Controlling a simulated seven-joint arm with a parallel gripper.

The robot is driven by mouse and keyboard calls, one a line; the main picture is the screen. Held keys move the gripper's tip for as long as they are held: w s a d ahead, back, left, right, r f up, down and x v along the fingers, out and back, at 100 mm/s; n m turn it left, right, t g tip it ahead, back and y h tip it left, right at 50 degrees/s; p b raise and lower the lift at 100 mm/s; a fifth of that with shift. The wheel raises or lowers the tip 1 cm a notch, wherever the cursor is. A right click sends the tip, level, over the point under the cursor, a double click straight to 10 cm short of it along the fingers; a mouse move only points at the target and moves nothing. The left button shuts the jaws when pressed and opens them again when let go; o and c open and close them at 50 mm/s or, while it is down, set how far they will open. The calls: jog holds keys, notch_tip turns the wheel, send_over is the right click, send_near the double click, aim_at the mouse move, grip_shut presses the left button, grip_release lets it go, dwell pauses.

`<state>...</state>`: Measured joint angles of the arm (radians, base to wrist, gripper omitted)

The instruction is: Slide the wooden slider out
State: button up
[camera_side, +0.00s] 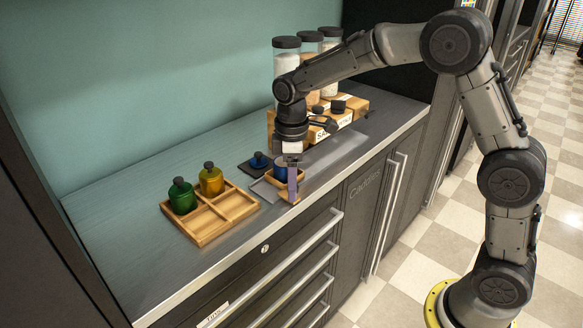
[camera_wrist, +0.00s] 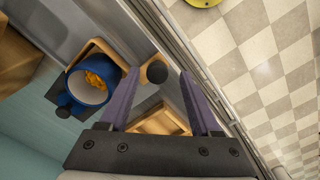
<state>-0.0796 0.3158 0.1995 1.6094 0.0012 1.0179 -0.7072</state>
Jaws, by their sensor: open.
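The wooden slider (camera_side: 281,190) is a small pale piece near the counter's front edge in the side view, partly hidden by my gripper. In the wrist view its wood (camera_wrist: 96,45) borders an open blue jar (camera_wrist: 70,88) with orange contents. A dark round knob (camera_wrist: 157,72) shows between my fingertips in the wrist view; contact is not visible. My gripper (camera_side: 292,190) points down over the slider's front, with its purple fingers apart. The fingertips also show in the wrist view (camera_wrist: 159,76).
A wooden divided tray (camera_side: 207,233) holds a green bottle (camera_side: 182,198) and a yellow bottle (camera_side: 211,181) at left. A blue lid (camera_side: 259,160) lies behind the slider. A wooden rack (camera_side: 350,104) with tall jars (camera_side: 286,60) stands behind. The counter's front edge is close.

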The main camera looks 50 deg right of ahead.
notch_tip(320, 180, up, 14)
jog(key=shift+f, duration=0.15)
dwell(0.5)
jog(key=s+r, duration=0.3)
jog(key=r, duration=0.6)
dwell(1.0)
dwell(0.3)
